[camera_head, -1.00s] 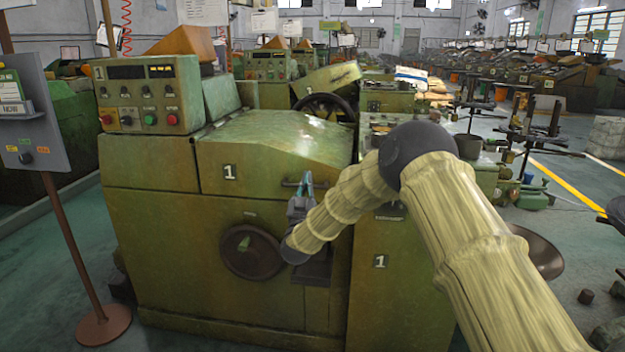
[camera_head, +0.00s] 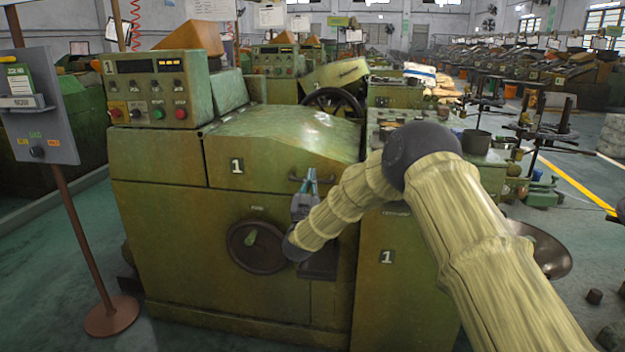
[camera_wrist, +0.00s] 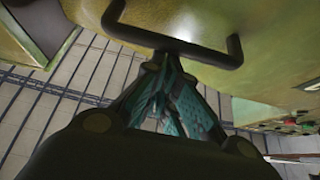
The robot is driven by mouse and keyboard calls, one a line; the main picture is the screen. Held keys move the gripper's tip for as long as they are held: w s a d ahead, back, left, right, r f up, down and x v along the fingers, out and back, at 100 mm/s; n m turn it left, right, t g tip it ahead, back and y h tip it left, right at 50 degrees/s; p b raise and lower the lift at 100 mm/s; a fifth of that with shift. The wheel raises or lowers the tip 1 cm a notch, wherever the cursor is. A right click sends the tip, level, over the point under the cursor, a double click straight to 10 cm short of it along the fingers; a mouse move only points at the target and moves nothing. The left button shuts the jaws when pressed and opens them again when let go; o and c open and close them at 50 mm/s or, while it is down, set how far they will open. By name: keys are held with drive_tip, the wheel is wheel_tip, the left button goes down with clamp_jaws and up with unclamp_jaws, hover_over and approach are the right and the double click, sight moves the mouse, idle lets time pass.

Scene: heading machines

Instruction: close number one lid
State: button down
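The number one lid (camera_head: 270,145) is the green sloped cover on the near machine, marked with a white 1. It lies down over the machine body, its front edge along the front panel; I cannot tell if it is fully seated. Its dark bar handle (camera_head: 297,180) is partly hidden behind my gripper (camera_head: 311,176). In the wrist view the handle (camera_wrist: 178,44) crosses the top, just beyond the teal fingertips of my gripper (camera_wrist: 166,62). The fingers come together at their tips, with nothing visible between them. I cannot tell whether they touch the handle.
A control box (camera_head: 157,90) with buttons stands at the machine's upper left. A dark round handwheel (camera_head: 256,247) is on the front panel below the lid. A sign stand (camera_head: 40,105) is at the left. A dark pan (camera_head: 540,250) is at the right, near my arm.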

wheel_tip(320, 180, up, 4)
drive_tip(key=p, duration=0.1)
drive_tip(key=v, duration=1)
drive_tip(key=s+d+f+n+g+y, duration=0.15)
drive_tip(key=s+f, duration=0.25)
drive_tip(key=f, duration=0.5)
drive_tip(key=s+d+f+n+g+y, duration=0.1)
drive_tip(key=s+d+f+g+y, duration=0.2)
drive_tip(key=f, duration=0.6)
drive_tip(key=s+d+f+n+g+y, duration=0.1)
drive_tip(key=s+d+f+g, duration=0.3)
drive_tip(key=f, duration=0.5)
drive_tip(key=s+d+f+g, duration=0.3)
drive_tip(key=s+f, duration=0.5)
drive_tip(key=s, duration=0.3)
drive_tip(key=s+d+f+g, duration=0.4)
drive_tip(key=s+f, duration=0.5)
drive_tip(key=s, duration=0.2)
drive_tip(key=s+d+f+g, duration=0.1)
drive_tip(key=s+d+g, duration=0.15)
drive_tip(key=s, duration=0.75)
drive_tip(key=s+d+f+m+g, duration=0.1)
drive_tip(key=s+d+g, duration=0.15)
drive_tip(key=s, duration=0.65)
drive_tip(key=s+d+f+g, duration=0.1)
drive_tip(key=s+d+g, duration=0.15)
drive_tip(key=s, duration=0.75)
wheel_tip(320, 180, up, 16)
drive_tip(key=p, duration=1.6)
drive_tip(key=shift+s, duration=0.35)
